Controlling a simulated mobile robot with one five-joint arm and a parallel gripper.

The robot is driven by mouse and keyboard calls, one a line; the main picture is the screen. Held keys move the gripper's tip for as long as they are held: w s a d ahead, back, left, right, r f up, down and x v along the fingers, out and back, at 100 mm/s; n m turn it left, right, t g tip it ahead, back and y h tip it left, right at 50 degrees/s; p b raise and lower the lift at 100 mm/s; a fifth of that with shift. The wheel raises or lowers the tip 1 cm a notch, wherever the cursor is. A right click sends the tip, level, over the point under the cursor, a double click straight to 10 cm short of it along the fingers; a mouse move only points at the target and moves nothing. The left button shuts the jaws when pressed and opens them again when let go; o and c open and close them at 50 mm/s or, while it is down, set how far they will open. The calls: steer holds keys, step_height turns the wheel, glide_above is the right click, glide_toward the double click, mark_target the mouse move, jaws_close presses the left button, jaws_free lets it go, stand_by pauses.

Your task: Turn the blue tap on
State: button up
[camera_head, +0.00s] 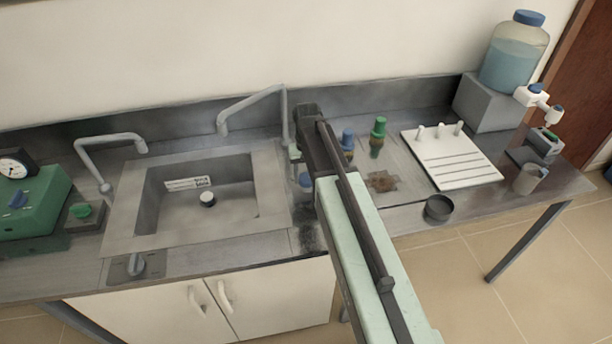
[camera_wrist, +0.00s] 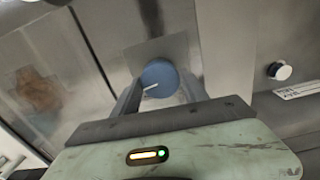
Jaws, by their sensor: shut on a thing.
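The blue tap (camera_wrist: 158,78) is a round blue knob with a white line across its face, on a square metal plate in the wrist view. The white line slants slightly up to the right. In the head view the knob (camera_head: 305,181) shows beside my arm, just right of the sink. My gripper (camera_wrist: 163,88) is shut on the knob, with one dark finger on either side. In the head view my arm hides most of the fingers.
The sink (camera_head: 126,228) lies left, with a tall grey spout (camera_head: 252,108) behind it. A green device (camera_head: 32,205) stands far left.

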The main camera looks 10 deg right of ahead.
mark_target(307, 178)
steer(key=shift+n, duration=2.5)
steer(key=o, duration=1.4)
steer(key=shift+c, duration=0.2)
step_height(307, 178, up, 8)
steer(key=p, duration=0.8)
steer(key=shift+f, duration=0.15)
